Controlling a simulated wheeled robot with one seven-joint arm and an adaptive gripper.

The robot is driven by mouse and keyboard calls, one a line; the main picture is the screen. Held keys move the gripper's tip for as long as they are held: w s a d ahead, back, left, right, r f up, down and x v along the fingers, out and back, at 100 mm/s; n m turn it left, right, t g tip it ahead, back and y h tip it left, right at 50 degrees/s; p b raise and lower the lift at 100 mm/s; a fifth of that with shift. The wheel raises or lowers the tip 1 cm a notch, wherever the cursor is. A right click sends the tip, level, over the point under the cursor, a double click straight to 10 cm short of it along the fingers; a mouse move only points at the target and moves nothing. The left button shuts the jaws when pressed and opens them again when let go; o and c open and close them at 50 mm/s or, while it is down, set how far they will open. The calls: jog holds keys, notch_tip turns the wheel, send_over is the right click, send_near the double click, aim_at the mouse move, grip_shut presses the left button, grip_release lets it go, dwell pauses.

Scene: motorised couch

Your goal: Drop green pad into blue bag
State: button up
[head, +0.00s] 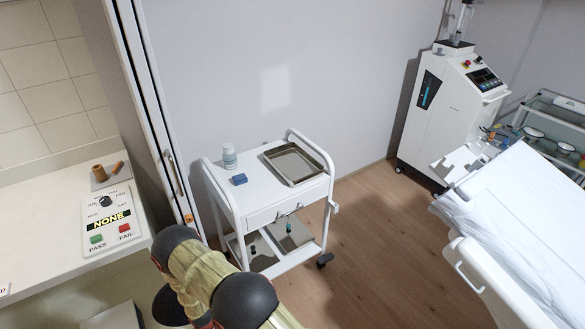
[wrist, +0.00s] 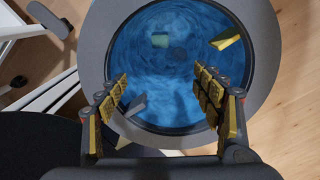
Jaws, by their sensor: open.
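The blue bag (wrist: 185,72) lines a round grey bin (wrist: 97,50) directly below my gripper in the wrist view. A small green pad (wrist: 160,40) lies inside near the far side. A yellow-and-green pad (wrist: 228,40) is inside to the right, and a grey-blue piece (wrist: 137,104) is near the left finger. I cannot tell exactly how deep each one lies. My gripper (wrist: 161,75) is open and empty, its fingers spread over the bag's mouth. The head view shows neither the bag nor my gripper.
A counter at left carries a PASS/FAIL panel (head: 108,221). A white machine (head: 440,115) and a bed (head: 520,220) stand at right. Wooden floor (head: 375,235) is clear between.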

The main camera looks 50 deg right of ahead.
notch_tip(320, 180, up, 12)
dwell(0.6)
jog(key=shift+f, duration=0.1)
